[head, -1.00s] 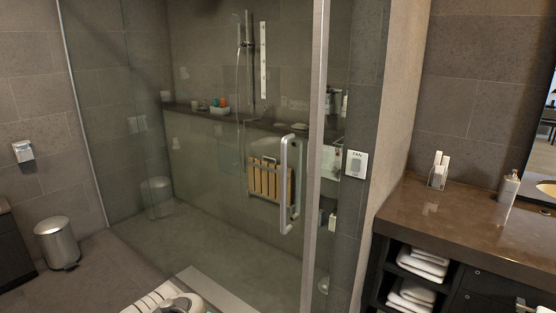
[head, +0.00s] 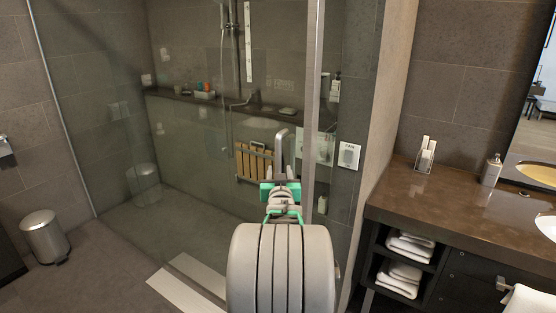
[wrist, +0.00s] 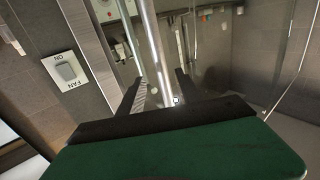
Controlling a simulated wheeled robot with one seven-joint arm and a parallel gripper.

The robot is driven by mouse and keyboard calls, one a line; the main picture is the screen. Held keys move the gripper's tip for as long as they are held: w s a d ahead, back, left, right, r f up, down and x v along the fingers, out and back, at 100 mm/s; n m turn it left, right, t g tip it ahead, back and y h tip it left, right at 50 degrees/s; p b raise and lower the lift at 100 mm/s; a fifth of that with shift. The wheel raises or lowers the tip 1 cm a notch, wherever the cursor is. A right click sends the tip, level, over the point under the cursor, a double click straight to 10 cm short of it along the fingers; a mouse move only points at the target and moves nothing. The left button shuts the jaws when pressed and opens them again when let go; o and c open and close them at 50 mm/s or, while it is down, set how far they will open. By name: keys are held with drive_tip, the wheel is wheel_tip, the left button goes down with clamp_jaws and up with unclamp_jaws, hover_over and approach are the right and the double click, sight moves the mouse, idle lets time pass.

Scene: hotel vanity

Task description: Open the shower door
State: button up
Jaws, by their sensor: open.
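The glass shower door (head: 268,100) stands upright in front of the shower and looks closed. Its vertical metal handle (head: 284,146) is near the door's right edge. My gripper (head: 280,186) is in front of the handle and hides its lower part. In the wrist view, the fingers of my gripper (wrist: 160,78) are open. The bright handle bar (wrist: 151,42) runs between them, one finger on each side. I cannot tell whether either finger touches it.
A FAN switch (head: 348,156) is on the wall to the right. The brown vanity counter (head: 400,200) holds a soap bottle (head: 491,170). A metal bin (head: 43,237) stands at left. The floor (head: 110,265) between bin and door is clear.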

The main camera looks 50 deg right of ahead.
sight(278, 164)
drive_tip(key=p+x, duration=0.2)
drive_tip(key=x, duration=0.4)
drive_tip(key=shift+w+d, duration=0.15)
drive_tip(key=shift+w, duration=0.1)
clamp_jaws()
idle(1.1)
